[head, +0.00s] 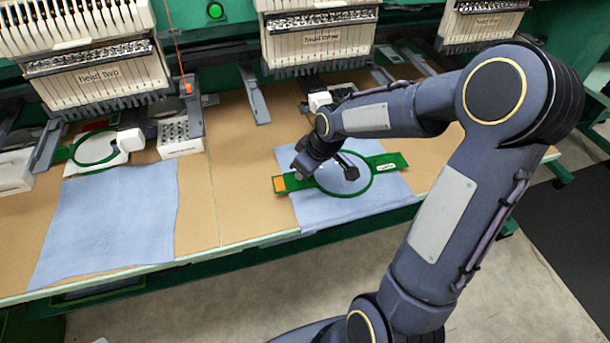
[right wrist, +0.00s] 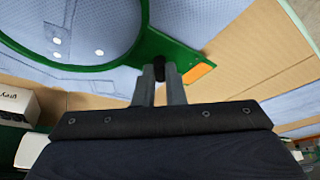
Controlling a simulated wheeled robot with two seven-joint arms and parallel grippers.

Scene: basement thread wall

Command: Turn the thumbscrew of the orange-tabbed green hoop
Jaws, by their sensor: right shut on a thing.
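The green hoop (head: 347,196) with an orange tab (head: 279,184) lies on a blue cloth in front of head three. In the right wrist view the hoop's ring (right wrist: 85,67) and the orange tab (right wrist: 199,72) show close up. A small dark thumbscrew (right wrist: 167,71) sits beside the orange tab on the green arm. My right gripper (right wrist: 161,76) is shut on the thumbscrew, one finger on each side of it. In the head view my right gripper (head: 300,173) is over the hoop's left side, and the thumbscrew is hidden. My left gripper is not in view.
Embroidery heads, head two (head: 103,78) and head three (head: 322,42), hang behind the tan table (head: 225,210). Another green hoop (head: 76,158) stands at the left, near a blue cloth (head: 110,220). Bare table lies between the two blue cloths.

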